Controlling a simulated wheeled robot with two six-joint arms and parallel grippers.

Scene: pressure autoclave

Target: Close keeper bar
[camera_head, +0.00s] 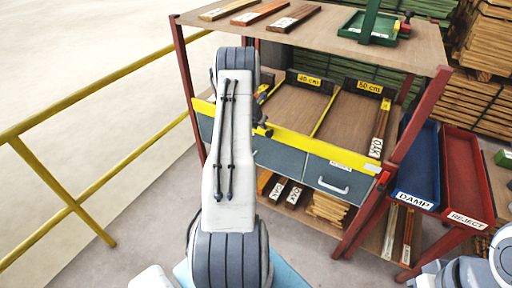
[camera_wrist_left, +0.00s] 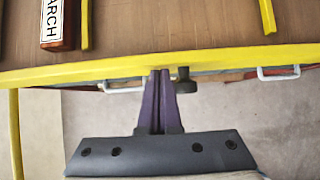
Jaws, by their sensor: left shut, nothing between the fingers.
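The yellow keeper bar (camera_head: 315,147) runs along the front edge of the middle shelf, in front of the bays. In the left wrist view the bar (camera_wrist_left: 80,71) spans the whole picture, slightly tilted. My left gripper (camera_wrist_left: 160,72) has its purple fingers together, empty, with the tips at the bar's lower edge in the picture; I cannot tell whether they touch it. A dark knob (camera_wrist_left: 185,80) sits just right of the fingertips. My right gripper is out of view.
The middle shelf has bays marked 40 cm (camera_head: 309,80) and 50 cm (camera_head: 369,87), with a labelled board (camera_head: 380,130) at right. Grey drawers (camera_head: 325,177) lie below. Blue DAMP (camera_head: 417,165) and red REJECT (camera_head: 467,180) trays stand right. A yellow railing (camera_head: 90,88) runs left.

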